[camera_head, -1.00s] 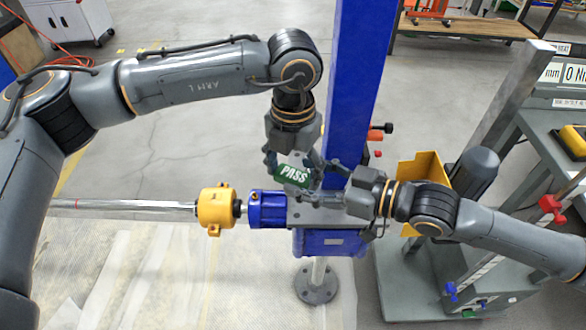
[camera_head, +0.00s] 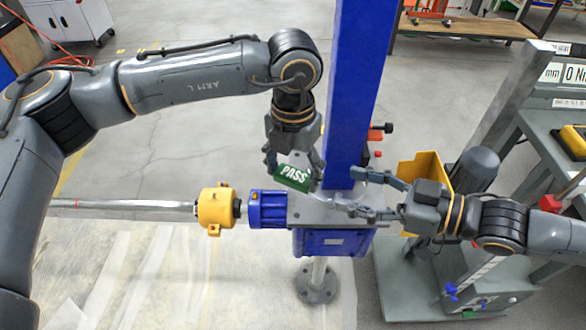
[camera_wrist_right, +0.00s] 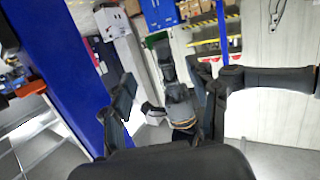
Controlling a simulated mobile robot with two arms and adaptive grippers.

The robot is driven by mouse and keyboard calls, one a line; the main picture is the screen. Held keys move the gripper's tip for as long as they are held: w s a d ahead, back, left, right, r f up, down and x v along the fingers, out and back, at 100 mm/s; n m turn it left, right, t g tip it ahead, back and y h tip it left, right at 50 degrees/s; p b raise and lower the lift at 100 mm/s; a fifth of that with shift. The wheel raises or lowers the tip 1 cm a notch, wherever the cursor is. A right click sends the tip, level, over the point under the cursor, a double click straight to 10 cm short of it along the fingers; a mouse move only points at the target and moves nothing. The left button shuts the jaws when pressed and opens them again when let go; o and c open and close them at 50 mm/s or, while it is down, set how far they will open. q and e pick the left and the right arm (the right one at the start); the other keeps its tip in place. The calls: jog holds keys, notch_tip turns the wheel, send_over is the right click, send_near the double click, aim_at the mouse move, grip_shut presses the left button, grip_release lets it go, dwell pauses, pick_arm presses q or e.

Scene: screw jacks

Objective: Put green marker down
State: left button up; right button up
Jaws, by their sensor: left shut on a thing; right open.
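The green marker (camera_head: 292,178), with white PASS lettering, is held tilted above the grey top of the screw jack unit (camera_head: 318,212). My left gripper (camera_head: 294,172) points down from above and is shut on the marker. My right gripper (camera_head: 362,192) is open and empty, to the right of the marker and apart from it, its fingers pointing left over the jack. In the right wrist view my right gripper's fingers (camera_wrist_right: 165,105) are spread with nothing between them. Whether the marker touches the jack's top I cannot tell.
A blue column (camera_head: 352,90) rises directly behind the jack. A yellow coupling (camera_head: 216,209) and shaft (camera_head: 130,205) extend left. A yellow bin (camera_head: 420,172) and grey bench (camera_head: 560,150) stand at right. The floor at front left is clear apart from pale sheeting.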

jog(key=shift+v, duration=1.15)
